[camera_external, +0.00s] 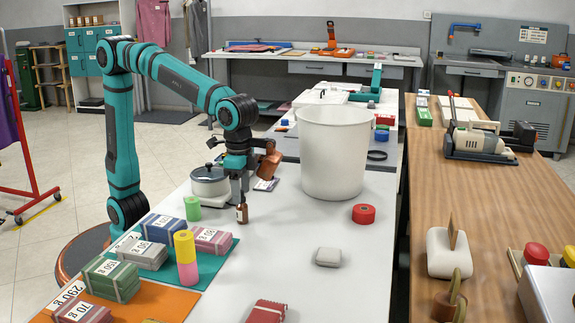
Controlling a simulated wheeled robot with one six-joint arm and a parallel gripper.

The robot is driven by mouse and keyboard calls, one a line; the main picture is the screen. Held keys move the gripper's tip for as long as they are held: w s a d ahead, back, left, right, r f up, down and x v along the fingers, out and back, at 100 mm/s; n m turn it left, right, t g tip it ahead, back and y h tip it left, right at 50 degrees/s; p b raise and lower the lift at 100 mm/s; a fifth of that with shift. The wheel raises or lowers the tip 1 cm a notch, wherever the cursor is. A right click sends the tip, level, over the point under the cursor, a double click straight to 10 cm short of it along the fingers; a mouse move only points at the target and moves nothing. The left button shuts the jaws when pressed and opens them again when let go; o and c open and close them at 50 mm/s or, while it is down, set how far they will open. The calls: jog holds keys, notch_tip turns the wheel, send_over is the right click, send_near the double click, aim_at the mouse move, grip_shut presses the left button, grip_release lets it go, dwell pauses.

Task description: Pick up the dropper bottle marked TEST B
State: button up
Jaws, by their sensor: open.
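A small brown dropper bottle (242,214) stands upright on the white table (330,292), left of the large white bucket. Its label is too small to read, so I cannot tell whether it says TEST B. My gripper (240,199) points down at the bottle and is open. Its fingers are at the bottle's top, which they partly hide. I cannot tell whether the fingers touch it.
A white bucket (333,150) stands close on the right, and a round lidded pot (209,182) close on the left. A green roll (193,208) and labelled cloth bundles (212,240) lie nearer left. The table front is mostly clear around a grey block (328,257).

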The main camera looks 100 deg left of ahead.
aim_at(242, 197)
notch_tip(242, 197, down, 4)
jog(key=shift+a+r, duration=0.1)
jog(key=c, duration=1.1)
jog(key=shift+o, duration=0.2)
jog(key=shift+r, duration=0.1)
